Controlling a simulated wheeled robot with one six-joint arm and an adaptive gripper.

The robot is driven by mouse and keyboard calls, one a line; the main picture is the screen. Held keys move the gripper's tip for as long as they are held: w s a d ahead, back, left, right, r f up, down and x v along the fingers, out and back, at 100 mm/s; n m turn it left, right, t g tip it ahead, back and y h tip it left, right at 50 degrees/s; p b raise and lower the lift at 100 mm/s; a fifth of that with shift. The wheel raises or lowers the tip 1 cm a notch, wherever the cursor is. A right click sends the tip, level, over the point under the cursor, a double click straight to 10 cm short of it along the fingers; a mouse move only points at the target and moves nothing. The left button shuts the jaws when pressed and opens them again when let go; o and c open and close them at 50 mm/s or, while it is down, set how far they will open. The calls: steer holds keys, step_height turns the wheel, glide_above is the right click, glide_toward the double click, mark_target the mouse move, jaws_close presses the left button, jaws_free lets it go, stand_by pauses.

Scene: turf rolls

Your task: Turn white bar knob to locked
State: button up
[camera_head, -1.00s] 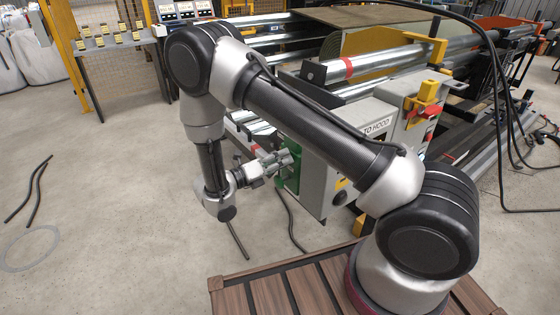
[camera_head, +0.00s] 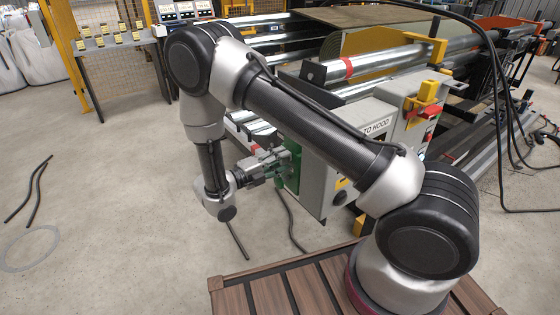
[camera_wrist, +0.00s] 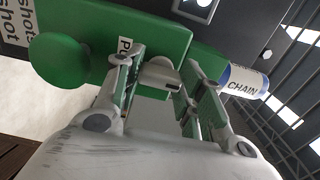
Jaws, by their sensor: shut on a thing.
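The white bar knob (camera_wrist: 160,74) sits on a green panel (camera_wrist: 75,25) in the wrist view, with a dark mark on its end. My gripper (camera_wrist: 163,88) has one finger on each side of the knob and is shut on it. In the head view my gripper (camera_head: 282,160) reaches the green panel (camera_head: 291,170) on the side of the grey control box (camera_head: 325,185). The knob itself is hidden there by the fingers. Any locked marking near the knob is not readable.
A round green button (camera_wrist: 58,60) is left of the knob in the wrist view. A white and blue cylinder labelled CHAIN (camera_wrist: 243,81) is to its right. A red handle (camera_head: 422,112) is on the box front. Black hoses (camera_head: 28,188) lie on the open floor.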

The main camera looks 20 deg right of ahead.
stand_by(0.3)
steer(key=o, duration=1)
steer(key=v, duration=1.2)
steer(key=shift+a, duration=0.15)
